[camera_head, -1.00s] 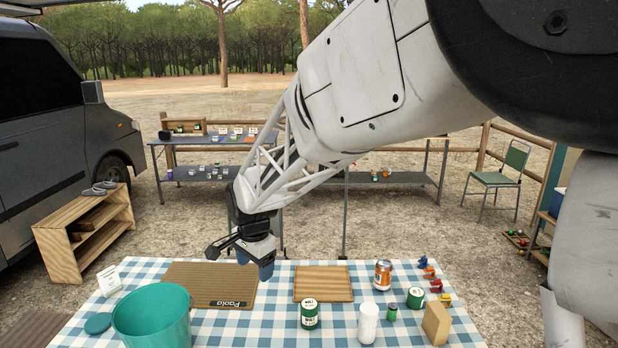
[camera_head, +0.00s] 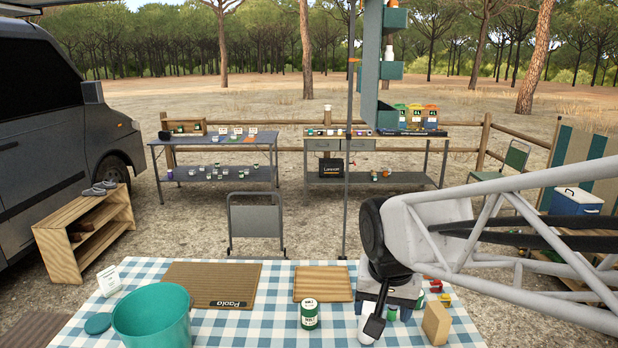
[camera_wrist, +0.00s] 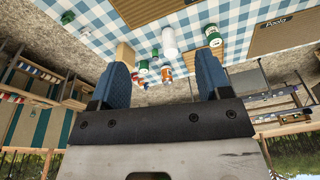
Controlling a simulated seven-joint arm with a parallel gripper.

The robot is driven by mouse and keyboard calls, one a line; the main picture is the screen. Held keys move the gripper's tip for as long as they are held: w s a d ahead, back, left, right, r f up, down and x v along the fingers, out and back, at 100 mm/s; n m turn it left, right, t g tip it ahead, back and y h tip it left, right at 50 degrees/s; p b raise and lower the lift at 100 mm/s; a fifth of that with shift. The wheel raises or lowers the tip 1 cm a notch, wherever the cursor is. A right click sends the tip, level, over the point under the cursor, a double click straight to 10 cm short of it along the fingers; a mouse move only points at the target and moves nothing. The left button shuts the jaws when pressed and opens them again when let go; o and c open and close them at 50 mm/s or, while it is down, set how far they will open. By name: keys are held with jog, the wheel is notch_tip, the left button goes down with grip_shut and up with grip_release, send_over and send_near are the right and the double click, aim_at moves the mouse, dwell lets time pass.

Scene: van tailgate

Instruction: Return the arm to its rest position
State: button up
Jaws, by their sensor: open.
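My arm reaches in from the right in the head view, with my gripper (camera_head: 374,322) at its end above the right part of the checked table (camera_head: 262,330). In the wrist view my gripper (camera_wrist: 162,62) has its two blue fingers wide apart with nothing held between them. The gripper hides part of the white cylinder (camera_head: 366,330) and most of the small items behind it in the head view. The wrist view shows the white cylinder (camera_wrist: 169,42) and a green can (camera_wrist: 211,35) beyond the fingers, apart from them.
On the table stand a teal bucket (camera_head: 152,320), a green can (camera_head: 309,314), a wooden block (camera_head: 436,322), a brown mat (camera_head: 205,283) and a smaller slatted board (camera_head: 322,284). A grey folding chair (camera_head: 256,218) stands behind the table. The van (camera_head: 60,130) is at left.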

jog(key=s+d+n, duration=0.2)
jog(key=s+d, duration=0.4)
jog(key=s, duration=0.6)
jog(key=shift+f, duration=0.15)
